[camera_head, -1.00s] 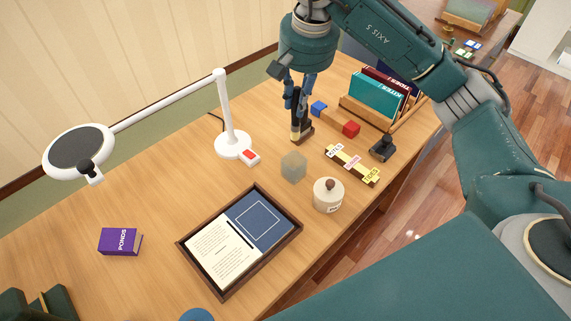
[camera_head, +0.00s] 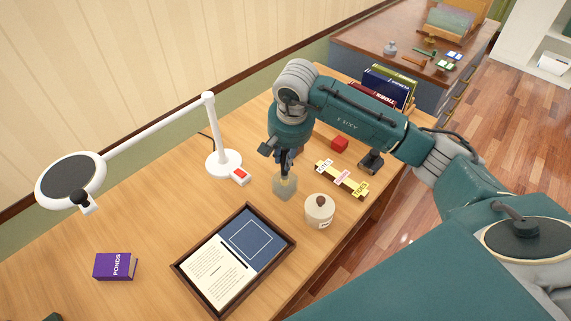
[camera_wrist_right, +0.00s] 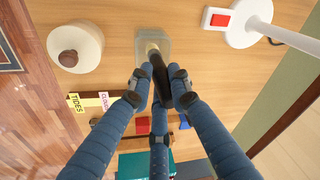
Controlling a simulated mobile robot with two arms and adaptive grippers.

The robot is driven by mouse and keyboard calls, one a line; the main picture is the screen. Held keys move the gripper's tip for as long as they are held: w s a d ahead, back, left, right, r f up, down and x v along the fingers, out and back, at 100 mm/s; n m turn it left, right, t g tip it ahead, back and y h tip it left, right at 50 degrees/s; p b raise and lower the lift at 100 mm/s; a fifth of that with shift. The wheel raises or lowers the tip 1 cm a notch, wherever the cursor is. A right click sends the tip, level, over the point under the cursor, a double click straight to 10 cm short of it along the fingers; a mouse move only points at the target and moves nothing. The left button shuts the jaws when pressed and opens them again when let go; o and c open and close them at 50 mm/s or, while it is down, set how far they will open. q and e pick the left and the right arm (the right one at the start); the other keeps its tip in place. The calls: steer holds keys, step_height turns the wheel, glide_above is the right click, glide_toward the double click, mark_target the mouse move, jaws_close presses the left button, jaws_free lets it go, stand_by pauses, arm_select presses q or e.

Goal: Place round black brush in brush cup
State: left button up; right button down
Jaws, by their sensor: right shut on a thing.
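My right gripper (camera_head: 286,158) is shut on the round black brush and points down over the brush cup. The brush (camera_wrist_right: 159,72) shows in the right wrist view as a dark handle between the fingers, with a pale yellowish end (camera_wrist_right: 152,47) over the cup. The brush cup (camera_head: 284,188) is a small translucent grey-green container on the desk; it also shows in the right wrist view (camera_wrist_right: 140,42). The brush's lower end overlaps the cup's mouth in both views; I cannot tell how deep it sits. My left gripper is out of view.
A lidded cream jar (camera_head: 319,211) stands right of the cup, and a framed tray (camera_head: 184,272) lies in front. A white lamp (camera_head: 222,161) with a red switch stands left.

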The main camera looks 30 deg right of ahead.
mark_target(286, 175)
steer(key=x, duration=0.2)
steer(key=p+x, duration=0.1)
steer(key=shift+s+f, duration=0.3)
steer(key=shift+f, duration=0.25)
steer(key=shift+f+b, duration=0.15)
steer(key=shift+b, duration=0.2)
steer(key=c, duration=1.6)
jaws_free()
